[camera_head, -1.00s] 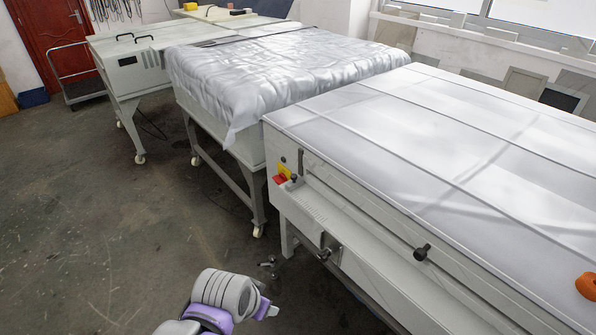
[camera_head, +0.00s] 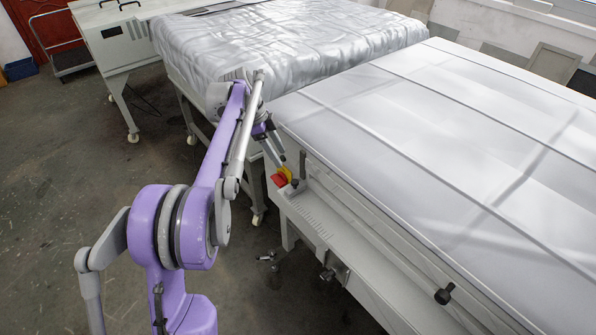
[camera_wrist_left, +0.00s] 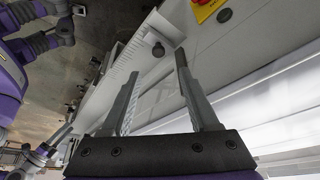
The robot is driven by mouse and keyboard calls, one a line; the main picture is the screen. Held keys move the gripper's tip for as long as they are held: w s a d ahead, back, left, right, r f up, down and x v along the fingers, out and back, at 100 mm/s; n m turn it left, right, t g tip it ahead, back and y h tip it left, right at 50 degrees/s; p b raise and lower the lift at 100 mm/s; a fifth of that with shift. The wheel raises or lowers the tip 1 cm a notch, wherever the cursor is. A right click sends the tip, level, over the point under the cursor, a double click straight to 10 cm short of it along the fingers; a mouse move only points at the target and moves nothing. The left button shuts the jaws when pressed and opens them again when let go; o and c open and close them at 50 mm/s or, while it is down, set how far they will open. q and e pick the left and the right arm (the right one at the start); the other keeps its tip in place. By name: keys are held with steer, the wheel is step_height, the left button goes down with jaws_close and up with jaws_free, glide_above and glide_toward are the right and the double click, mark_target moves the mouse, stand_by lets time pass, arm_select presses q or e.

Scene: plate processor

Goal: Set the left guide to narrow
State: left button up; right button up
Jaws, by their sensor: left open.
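The plate processor (camera_head: 420,130) is the long pale machine on the right, with a pale cover. A dark knob (camera_head: 295,183) sits at the left end of its front ledge, beside the red and yellow emergency stop (camera_head: 281,177). A second dark knob (camera_head: 443,296) sits further right along the ledge. I cannot tell a guide setting from these views. My left gripper (camera_head: 278,160) is open and empty, just above and behind the emergency stop.
A machine with a silvery wrapped cover (camera_head: 290,45) stands behind, and a grey cabinet (camera_head: 115,45) stands at the back left. The floor (camera_head: 60,190) at the left is clear. Metal fittings (camera_head: 328,275) stick out below the processor's ledge.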

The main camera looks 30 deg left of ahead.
mark_target(295, 181)
arm_select(q)
steer(key=x, duration=1)
steer(key=shift+s+d+f, duration=0.1)
steer(key=shift+f, duration=0.1)
steer(key=shift+c, duration=0.2)
jaws_close()
stand_by(0.9)
